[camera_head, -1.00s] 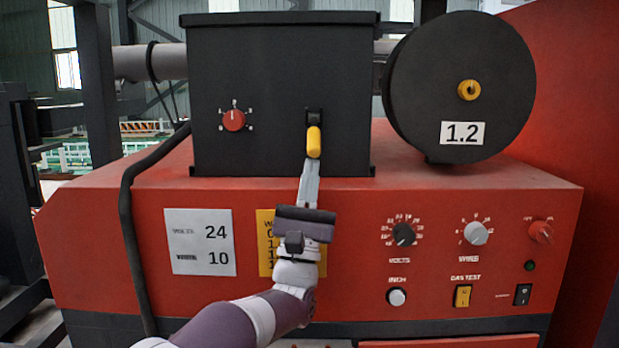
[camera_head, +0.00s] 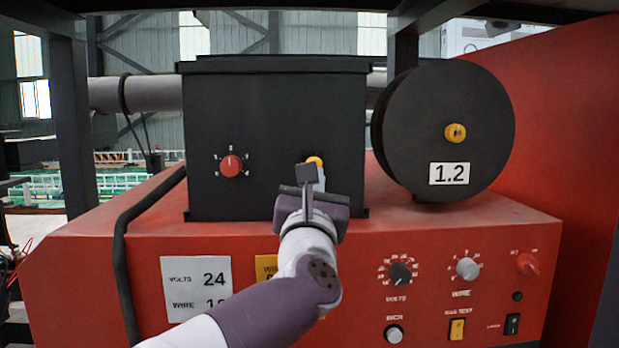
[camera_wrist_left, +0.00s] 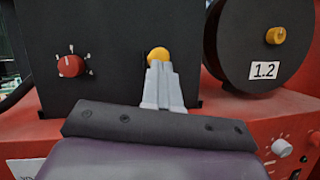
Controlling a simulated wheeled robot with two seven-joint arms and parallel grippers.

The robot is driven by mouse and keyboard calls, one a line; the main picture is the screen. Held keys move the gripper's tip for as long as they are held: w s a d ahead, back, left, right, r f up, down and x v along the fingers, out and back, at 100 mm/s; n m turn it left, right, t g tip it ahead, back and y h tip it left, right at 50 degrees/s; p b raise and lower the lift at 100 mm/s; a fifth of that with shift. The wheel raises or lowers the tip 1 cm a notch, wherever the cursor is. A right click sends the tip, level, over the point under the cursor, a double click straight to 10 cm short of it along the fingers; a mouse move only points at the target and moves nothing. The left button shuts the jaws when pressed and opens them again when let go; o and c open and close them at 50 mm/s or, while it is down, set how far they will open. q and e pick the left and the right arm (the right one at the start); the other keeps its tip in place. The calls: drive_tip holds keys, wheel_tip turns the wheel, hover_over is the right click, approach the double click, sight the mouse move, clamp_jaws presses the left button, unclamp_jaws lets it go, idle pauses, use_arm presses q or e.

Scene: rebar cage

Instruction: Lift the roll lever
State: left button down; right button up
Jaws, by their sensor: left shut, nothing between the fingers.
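The roll lever (camera_head: 315,161) is a yellow handle on the front of the black box (camera_head: 255,105). In the head view only its rounded top edge shows above my left gripper (camera_head: 311,176). In the left wrist view the lever's yellow end (camera_wrist_left: 158,54) shows just beyond the tips of my left gripper (camera_wrist_left: 160,68). The fingers are shut together with nothing between them. They are in front of the lever and hide most of it. I cannot tell whether they touch it, or how far it is tilted. My right gripper is out of view.
A red dial (camera_head: 231,165) is left of the lever. A black wire spool (camera_head: 425,115) labelled 1.2 stands to the right. The red machine (camera_head: 520,235) below carries knobs and switches. A black cable (camera_head: 122,255) runs down its left side.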

sight(313, 159)
use_arm(q)
drive_tip(key=r+g+p, duration=0.1)
drive_tip(key=p, duration=0.1)
drive_tip(key=r+g+p, duration=0.1)
drive_tip(key=r+p, duration=0.1)
drive_tip(key=p, duration=0.1)
drive_tip(key=shift+w+a+r+n+g+y, duration=0.1)
drive_tip(key=shift+w+r+n+g+y, duration=0.1)
drive_tip(key=shift+r+n+g+y, duration=0.15)
drive_tip(key=shift+w+r+p, duration=0.1)
drive_tip(key=shift+r+p, duration=0.05)
drive_tip(key=shift+p, duration=0.15)
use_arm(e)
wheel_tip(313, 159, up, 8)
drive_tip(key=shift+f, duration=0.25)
